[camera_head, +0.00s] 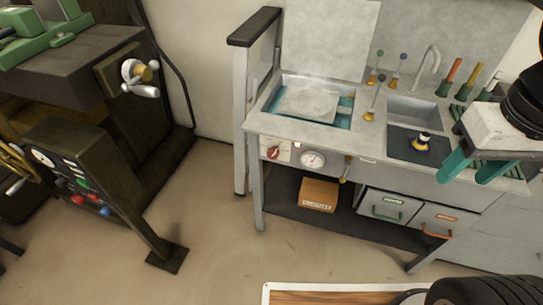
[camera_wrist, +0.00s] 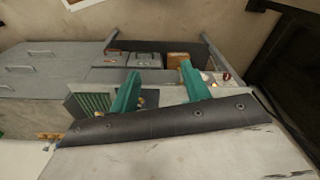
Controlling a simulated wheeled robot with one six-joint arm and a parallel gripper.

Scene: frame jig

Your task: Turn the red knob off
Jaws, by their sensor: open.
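The red knob (camera_head: 272,153) is on the front panel of the grey workbench, at its left end, beside a round white gauge. It also shows small in the wrist view (camera_wrist: 227,76), right of my gripper's fingers; which way it is turned is too small to tell. My gripper (camera_head: 474,170) is at the right of the head view, over the right part of the bench, well apart from the knob. Its two green fingers are spread with nothing between them, as the wrist view (camera_wrist: 158,88) also shows.
The bench (camera_head: 300,128) carries a basin, a sink with a tap (camera_head: 432,62) and several upright handled tools (camera_head: 453,70). A box (camera_head: 319,195) and drawers (camera_head: 391,204) sit below. A dark machine (camera_head: 85,165) stands left. The floor before the knob is clear.

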